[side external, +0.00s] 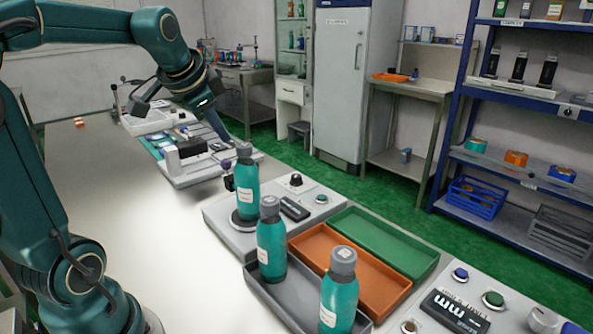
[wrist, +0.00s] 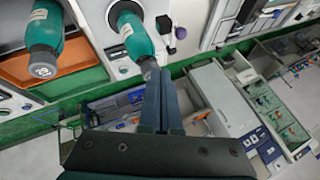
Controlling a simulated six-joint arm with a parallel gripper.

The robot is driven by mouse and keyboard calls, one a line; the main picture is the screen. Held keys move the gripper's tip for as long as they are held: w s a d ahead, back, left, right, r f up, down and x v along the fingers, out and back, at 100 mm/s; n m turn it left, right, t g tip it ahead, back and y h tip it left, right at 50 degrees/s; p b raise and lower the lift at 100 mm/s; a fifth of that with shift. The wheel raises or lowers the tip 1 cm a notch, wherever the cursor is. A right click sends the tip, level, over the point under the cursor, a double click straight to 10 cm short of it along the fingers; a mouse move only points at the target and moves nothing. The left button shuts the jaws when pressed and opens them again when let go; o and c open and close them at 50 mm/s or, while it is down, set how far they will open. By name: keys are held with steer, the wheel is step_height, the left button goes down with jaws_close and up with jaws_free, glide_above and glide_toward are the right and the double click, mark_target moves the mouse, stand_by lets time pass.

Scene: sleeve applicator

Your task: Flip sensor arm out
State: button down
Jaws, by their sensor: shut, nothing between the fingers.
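A grey station (side external: 290,210) on the bench holds a teal capped bottle (side external: 247,187) upright on its round seat. A small dark part with a purple knob (side external: 227,166) is beside this bottle, on its left; it looks like the sensor arm, but its pose is hard to read. In the wrist view the purple knob (wrist: 181,33) is to the right of the bottle (wrist: 137,38), next to a black block (wrist: 164,25). My gripper (side external: 227,138) is shut and empty, close to the bottle's cap. In the wrist view its fingertips (wrist: 158,74) overlap the cap's edge; contact cannot be told.
Two more teal bottles (side external: 271,245) (side external: 339,290) stand in a grey tray (side external: 264,289). An orange tray (side external: 350,275) and a green tray (side external: 385,240) lie beside it. A control panel (side external: 470,305) is at front right. Another white device (side external: 195,170) stands behind. The bench's left side is clear.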

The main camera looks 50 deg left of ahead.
mark_target(226, 159)
steer(key=a, duration=0.2)
steer(key=s+f+n, duration=0.1)
steer(key=shift+a+f+g, duration=0.1)
steer(key=shift+a+g, duration=0.3)
steer(key=x, duration=1)
steer(key=shift+a, duration=0.1)
